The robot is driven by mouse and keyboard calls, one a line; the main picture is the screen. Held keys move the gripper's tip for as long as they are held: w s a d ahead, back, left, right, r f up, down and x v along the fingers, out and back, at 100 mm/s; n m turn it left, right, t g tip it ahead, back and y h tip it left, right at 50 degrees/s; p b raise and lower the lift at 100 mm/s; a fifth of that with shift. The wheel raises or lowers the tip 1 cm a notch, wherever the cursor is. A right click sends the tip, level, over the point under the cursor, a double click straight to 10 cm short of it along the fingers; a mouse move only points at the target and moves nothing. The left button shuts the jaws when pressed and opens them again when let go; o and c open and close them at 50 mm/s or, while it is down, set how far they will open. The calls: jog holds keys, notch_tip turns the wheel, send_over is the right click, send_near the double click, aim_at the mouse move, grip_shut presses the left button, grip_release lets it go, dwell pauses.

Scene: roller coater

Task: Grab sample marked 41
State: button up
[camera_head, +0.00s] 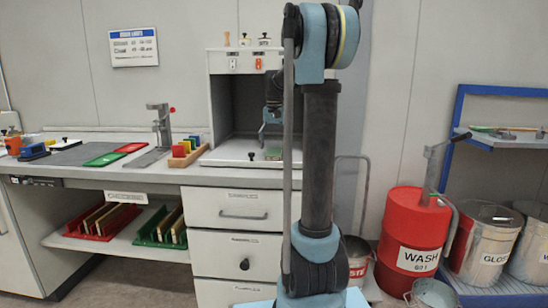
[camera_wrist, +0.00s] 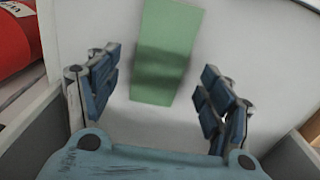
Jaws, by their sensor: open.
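A plain green panel (camera_wrist: 167,48) lies on a pale surface in the wrist view, beyond and between my fingers. A small green patch (camera_head: 272,153) shows on the booth floor in the head view, partly behind my arm. No number 41 can be read on any panel. My gripper (camera_head: 270,127) hangs inside the grey booth (camera_head: 222,152), above its floor. In the wrist view my gripper (camera_wrist: 160,78) has its two blue fingers wide apart with nothing between them; the panel looks apart from them.
Booth side walls flank my gripper closely. On the bench left are a green plate (camera_head: 104,159), a red plate (camera_head: 132,147), a stand (camera_head: 160,125) and a rack of coloured blocks (camera_head: 187,150). Panel racks (camera_head: 104,218) sit below. A red WASH drum (camera_head: 413,230) stands right.

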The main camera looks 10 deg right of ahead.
jog(key=shift+f, duration=1.25)
jog(key=c, duration=1.2)
jog(key=shift+o, duration=0.2)
jog(key=shift+r, duration=0.1)
